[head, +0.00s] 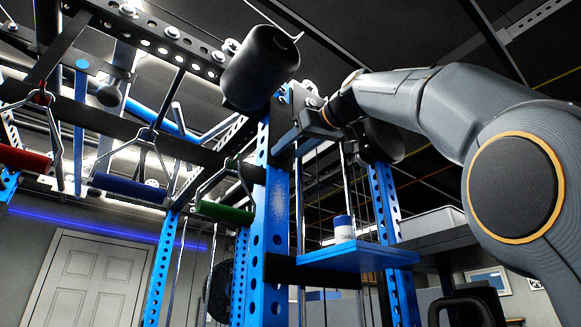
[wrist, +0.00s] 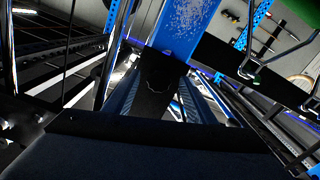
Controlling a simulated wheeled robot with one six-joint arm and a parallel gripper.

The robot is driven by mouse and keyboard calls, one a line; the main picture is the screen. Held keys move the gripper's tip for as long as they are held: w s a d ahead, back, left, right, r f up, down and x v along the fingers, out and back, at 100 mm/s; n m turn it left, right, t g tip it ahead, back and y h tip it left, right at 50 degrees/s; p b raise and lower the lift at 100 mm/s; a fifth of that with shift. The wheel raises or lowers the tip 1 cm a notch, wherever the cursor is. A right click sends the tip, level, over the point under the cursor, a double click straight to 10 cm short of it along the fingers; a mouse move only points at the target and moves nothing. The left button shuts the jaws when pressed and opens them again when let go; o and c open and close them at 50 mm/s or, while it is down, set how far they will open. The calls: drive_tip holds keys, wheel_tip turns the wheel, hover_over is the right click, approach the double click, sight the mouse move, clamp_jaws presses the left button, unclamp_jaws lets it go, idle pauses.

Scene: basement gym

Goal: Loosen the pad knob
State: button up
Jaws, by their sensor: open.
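The pad knob (wrist: 164,74) is a dark, lobed knob in the middle of the wrist view, against the blue upright (wrist: 187,28). My gripper (wrist: 163,95) is open, its two fingers spread to either side below the knob. I cannot tell whether they touch it. In the head view my gripper (head: 292,140) is at the upper part of the blue upright (head: 263,215); I cannot make out the knob there. A black foam roller pad (head: 262,67) sits just above left of my gripper, and a second dark round pad (head: 385,141) shows behind my arm.
Handles with red (head: 24,159), blue (head: 128,186) and green (head: 224,212) grips hang left of the upright. A blue shelf (head: 345,257) below my gripper carries a blue-and-white container (head: 343,229). A perforated crossbeam (head: 165,35) runs above.

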drive_tip(key=b+v, duration=0.2)
drive_tip(key=v, duration=0.6)
drive_tip(key=shift+b, duration=0.3)
